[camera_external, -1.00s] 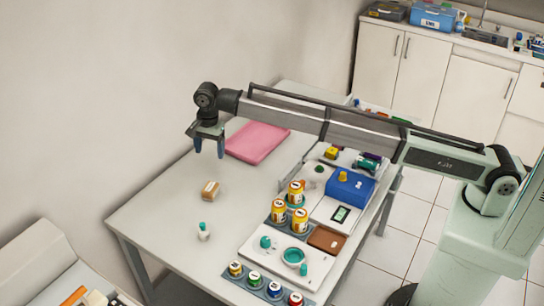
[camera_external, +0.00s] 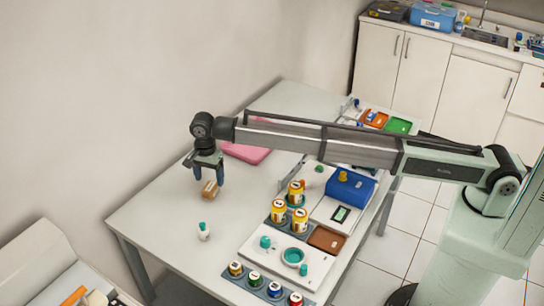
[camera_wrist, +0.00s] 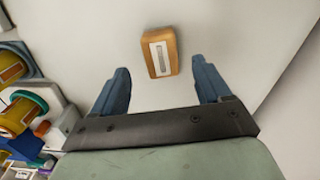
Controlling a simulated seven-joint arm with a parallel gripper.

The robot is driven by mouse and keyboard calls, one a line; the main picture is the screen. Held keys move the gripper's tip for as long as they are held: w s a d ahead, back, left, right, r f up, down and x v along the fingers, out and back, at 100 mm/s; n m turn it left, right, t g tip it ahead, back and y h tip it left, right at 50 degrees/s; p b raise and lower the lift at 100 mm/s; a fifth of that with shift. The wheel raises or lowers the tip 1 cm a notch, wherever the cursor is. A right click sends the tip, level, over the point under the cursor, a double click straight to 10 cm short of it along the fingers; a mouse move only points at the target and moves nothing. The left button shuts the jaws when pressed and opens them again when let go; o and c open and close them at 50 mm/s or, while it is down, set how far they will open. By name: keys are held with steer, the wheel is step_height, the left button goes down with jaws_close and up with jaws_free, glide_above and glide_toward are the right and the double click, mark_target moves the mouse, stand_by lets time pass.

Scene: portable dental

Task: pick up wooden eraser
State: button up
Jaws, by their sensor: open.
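The wooden eraser (camera_external: 209,190) is a small tan-brown block with a pale label, lying on the white table. In the wrist view the eraser (camera_wrist: 160,52) lies just ahead of the space between the blue fingertips, label facing up. My gripper (camera_external: 209,175) is open and points down close to the eraser in the external view, partly in front of it. In the wrist view my gripper (camera_wrist: 163,75) shows its two blue fingers apart with nothing between them. I cannot tell exactly how high the fingertips are above the table.
A pink pad (camera_external: 247,153) lies behind my gripper. A small white bottle with a teal cap (camera_external: 204,232) stands in front. Yellow jars (camera_external: 296,191), a blue box (camera_external: 351,188) and a white tray (camera_external: 262,262) fill the right side. The table's left part is clear.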

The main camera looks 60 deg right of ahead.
mark_target(210, 187)
steer(key=shift+f, duration=2.65)
steer(key=c, duration=1)
